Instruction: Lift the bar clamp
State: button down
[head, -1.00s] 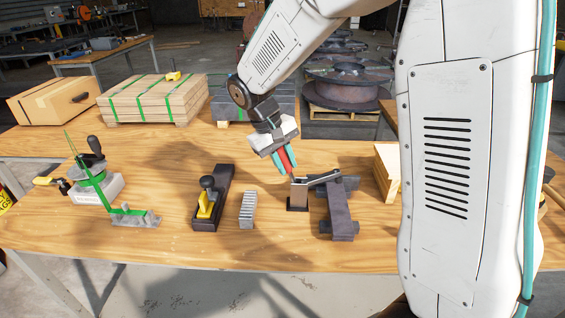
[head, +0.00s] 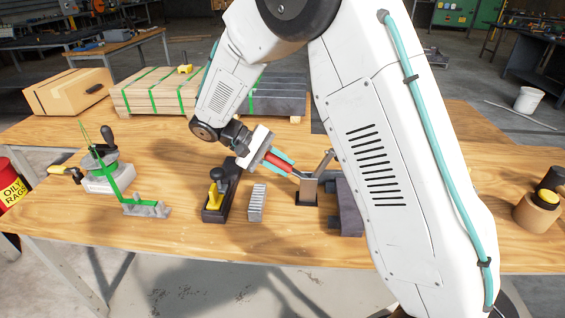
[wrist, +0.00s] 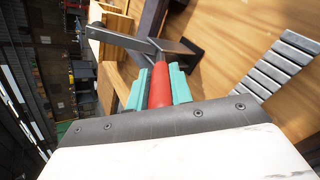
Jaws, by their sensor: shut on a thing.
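My gripper (head: 282,163) is shut on the red handle, which leans left. In the wrist view the handle (wrist: 161,88) lies between my teal fingers, and the bar (wrist: 122,38) reaches up and left from it. My arm hides part of the steel piece.
A ribbed grey block (head: 257,202) and a black tool with a yellow part (head: 217,200) stand just left of the clamp. A brown jar (head: 538,210) stands at the right. The front middle edge of the table is clear.

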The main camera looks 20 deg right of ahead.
dwell(0.4)
jog(key=c, duration=1.3)
grip_release()
jog(key=shift+o, duration=0.2)
jog(key=v, duration=0.8)
jog(key=shift+f, duration=0.1)
